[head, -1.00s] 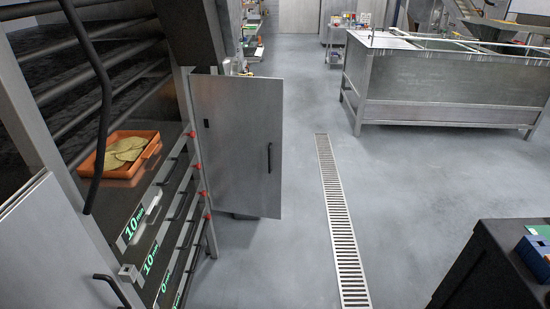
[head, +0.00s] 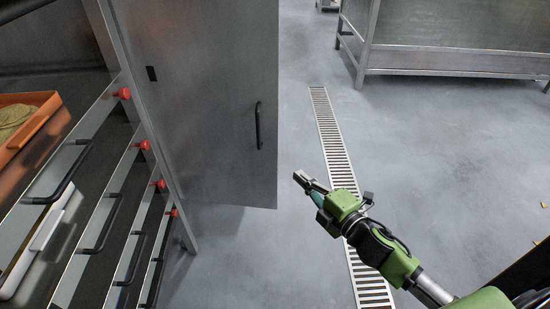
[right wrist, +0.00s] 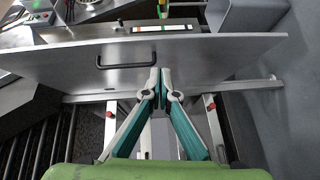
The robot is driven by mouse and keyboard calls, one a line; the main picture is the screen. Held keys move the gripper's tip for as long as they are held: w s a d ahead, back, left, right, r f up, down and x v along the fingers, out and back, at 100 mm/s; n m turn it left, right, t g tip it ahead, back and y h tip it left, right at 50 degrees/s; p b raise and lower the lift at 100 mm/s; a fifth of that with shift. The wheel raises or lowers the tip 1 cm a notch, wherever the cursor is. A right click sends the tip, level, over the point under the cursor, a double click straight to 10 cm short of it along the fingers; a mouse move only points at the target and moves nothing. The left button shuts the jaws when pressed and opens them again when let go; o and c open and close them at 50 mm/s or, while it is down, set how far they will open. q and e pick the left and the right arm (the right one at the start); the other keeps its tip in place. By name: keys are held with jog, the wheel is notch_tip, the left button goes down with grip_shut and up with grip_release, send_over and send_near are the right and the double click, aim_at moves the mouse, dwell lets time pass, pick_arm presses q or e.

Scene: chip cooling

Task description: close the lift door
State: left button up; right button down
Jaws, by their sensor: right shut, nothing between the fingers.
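The lift door (head: 205,95) is a grey metal panel standing open at the right side of the lift in the head view. Its black bar handle (head: 259,125) is near the free edge. My right gripper (head: 299,176) is shut and empty, to the right of the door's lower corner and apart from the handle. In the right wrist view the door (right wrist: 225,55) crosses the picture, with the handle (right wrist: 125,65) to the left of my shut fingertips (right wrist: 160,70). I cannot tell whether the fingertips touch the door. My left gripper is out of view.
Lift shelves with black handles (head: 100,225) and red knobs (head: 143,145) stand at the left. An orange tray (head: 40,120) with chips sits on an upper level. A floor drain (head: 335,155) runs through open floor. A metal table (head: 455,60) stands at the back right.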

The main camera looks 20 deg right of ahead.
notch_tip(320, 180, up, 3)
jog(key=a+n+y, duration=0.1)
jog(key=a+n, duration=0.1)
send_near(266, 136)
jog(key=w+a, duration=0.1)
jog(key=a, duration=0.2)
jog(key=w, duration=0.3)
jog(key=shift+w+d+f, duration=0.2)
jog(key=shift+w+d, duration=0.05)
jog(key=shift+d, duration=0.15)
jog(key=shift+w+d, duration=0.2)
jog(key=shift+w, duration=0.25)
